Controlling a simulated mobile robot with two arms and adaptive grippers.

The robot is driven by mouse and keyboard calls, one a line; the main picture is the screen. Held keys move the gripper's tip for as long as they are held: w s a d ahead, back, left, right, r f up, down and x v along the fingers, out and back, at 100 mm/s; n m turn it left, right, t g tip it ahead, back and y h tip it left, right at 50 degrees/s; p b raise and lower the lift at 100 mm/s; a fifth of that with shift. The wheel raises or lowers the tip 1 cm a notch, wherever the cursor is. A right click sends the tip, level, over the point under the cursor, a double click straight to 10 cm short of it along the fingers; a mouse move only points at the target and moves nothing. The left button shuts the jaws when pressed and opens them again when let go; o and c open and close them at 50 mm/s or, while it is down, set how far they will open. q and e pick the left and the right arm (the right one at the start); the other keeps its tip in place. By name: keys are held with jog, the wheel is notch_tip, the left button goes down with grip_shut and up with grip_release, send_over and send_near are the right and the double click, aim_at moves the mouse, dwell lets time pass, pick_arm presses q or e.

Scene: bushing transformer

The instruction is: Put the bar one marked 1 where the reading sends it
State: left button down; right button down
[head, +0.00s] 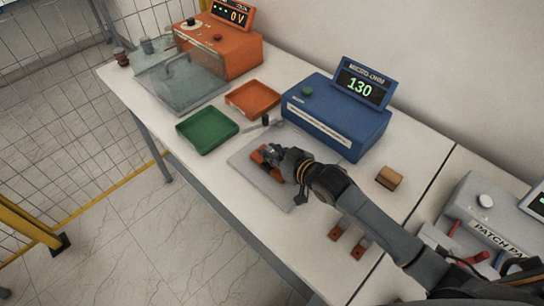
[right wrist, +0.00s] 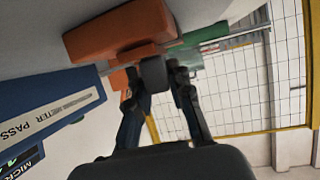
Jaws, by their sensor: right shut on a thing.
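My right gripper (head: 272,155) reaches down over the grey plate (head: 290,196), beside an orange-brown block (head: 259,160). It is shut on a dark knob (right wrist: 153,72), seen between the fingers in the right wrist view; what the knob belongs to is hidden. The orange-brown block (right wrist: 118,28) shows close beside the fingers there. The blue micro-ohm meter (head: 335,122) reads 130 on its display (head: 360,87). Two copper-coloured bars, one (head: 336,233) and another (head: 358,250), lie at the table's front. No number mark is legible. My left gripper is not in view.
A green tray (head: 207,145) and an orange tray (head: 253,110) stand empty behind the plate. A black knob on a lever (head: 265,120) sits at the plate's far edge. An orange unit reading 0 V (head: 230,52), a clear cover (head: 180,83) and a wooden block (head: 389,178) stand around.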

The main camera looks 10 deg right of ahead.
jog(key=c, duration=1.2)
grip_release()
